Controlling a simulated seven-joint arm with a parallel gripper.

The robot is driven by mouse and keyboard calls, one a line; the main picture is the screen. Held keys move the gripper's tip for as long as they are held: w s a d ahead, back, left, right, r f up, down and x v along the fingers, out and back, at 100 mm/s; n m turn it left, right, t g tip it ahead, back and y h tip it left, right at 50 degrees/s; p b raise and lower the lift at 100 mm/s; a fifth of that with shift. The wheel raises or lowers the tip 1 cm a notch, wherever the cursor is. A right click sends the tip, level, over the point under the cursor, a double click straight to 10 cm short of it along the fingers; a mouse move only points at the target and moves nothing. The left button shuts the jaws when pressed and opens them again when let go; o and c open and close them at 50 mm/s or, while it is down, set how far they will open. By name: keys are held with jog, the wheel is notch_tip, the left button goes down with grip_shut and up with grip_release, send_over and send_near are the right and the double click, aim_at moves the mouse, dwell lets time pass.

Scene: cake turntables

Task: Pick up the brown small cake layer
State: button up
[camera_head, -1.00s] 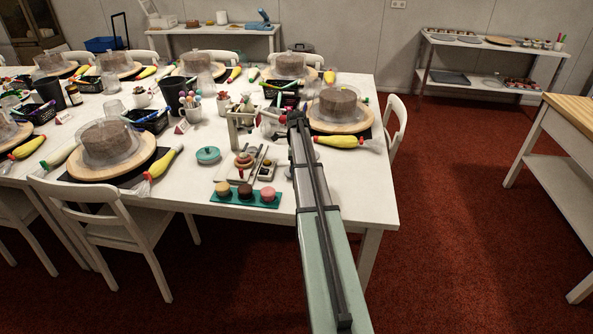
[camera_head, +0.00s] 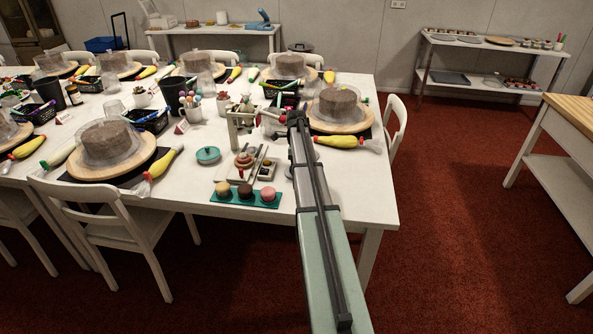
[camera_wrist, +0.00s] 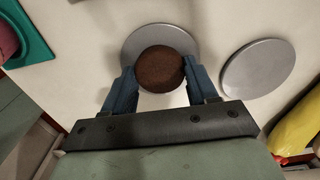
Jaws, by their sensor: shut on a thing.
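The brown small cake layer (camera_wrist: 160,69) is a dark, round, crumbly disc in the wrist view. My gripper (camera_wrist: 159,74) has its two blue fingers on either side of it and is shut on it. A round silver disc (camera_wrist: 137,40) shows behind the layer. I cannot tell whether the layer touches this disc or is just above it. In the head view my arm (camera_head: 322,230) reaches over the table, and I cannot make out the held layer there.
A second silver disc (camera_wrist: 258,68) lies to the right, near a yellow piping bag (camera_wrist: 298,125). A teal tray (camera_wrist: 36,52) is at the left; in the head view it holds three small cakes. A teal lidded pot (camera_head: 208,155) and a covered cake (camera_head: 338,103) stand nearby.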

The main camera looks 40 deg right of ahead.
jog(key=shift+r, duration=0.1)
jog(key=shift+r, duration=3.4)
